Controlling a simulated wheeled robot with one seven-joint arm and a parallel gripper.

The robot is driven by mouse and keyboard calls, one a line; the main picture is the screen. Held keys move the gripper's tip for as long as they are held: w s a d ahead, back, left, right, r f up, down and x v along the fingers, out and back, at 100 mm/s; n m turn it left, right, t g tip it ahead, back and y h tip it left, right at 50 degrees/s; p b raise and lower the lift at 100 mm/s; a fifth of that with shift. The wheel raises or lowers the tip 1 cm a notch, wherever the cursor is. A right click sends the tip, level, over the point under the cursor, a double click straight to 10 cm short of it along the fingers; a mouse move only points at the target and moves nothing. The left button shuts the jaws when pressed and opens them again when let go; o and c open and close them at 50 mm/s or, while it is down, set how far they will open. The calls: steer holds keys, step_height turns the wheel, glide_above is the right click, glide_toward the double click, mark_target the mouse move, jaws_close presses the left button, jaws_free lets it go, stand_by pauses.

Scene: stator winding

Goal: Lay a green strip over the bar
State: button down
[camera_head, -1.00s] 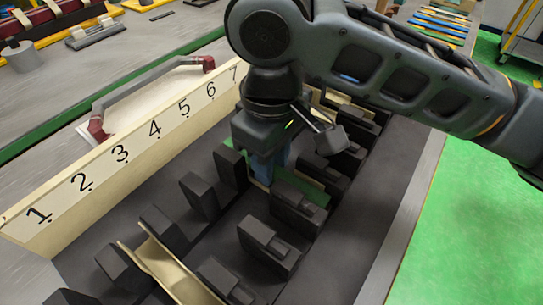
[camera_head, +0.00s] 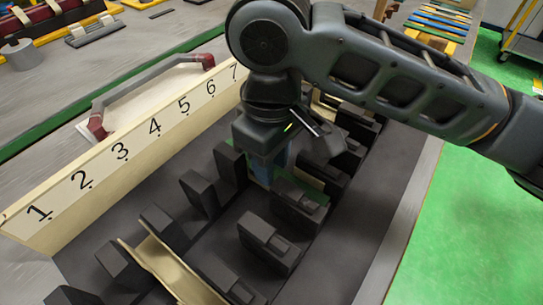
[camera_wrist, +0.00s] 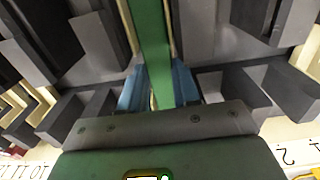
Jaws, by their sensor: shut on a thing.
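My gripper (camera_wrist: 160,88) is down among the dark blocks, its blue fingers on either side of a green strip (camera_wrist: 152,40), shut on it. The strip runs lengthwise between the fingers and away from them in the wrist view. Pale edges of a bar (camera_wrist: 127,18) show along both sides of the strip; I cannot tell whether the strip touches it. In the head view my gripper (camera_head: 271,170) hides most of the strip, and only small green parts show beside it.
Dark blocks stand in rows on both sides (camera_head: 268,243). A bare cream bar (camera_head: 165,267) lies between blocks at the front. A cream board numbered 1 to 7 (camera_head: 120,165) runs along the left. Green floor lies at the right.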

steer(key=c, duration=0.7)
jaws_free()
steer(key=shift+c, duration=0.2)
steer(key=shift+r+p, duration=0.8)
steer(key=shift+p, duration=0.15)
step_height(320, 180, up, 8)
steer(key=p, duration=0.7)
steer(key=shift+f, duration=0.25)
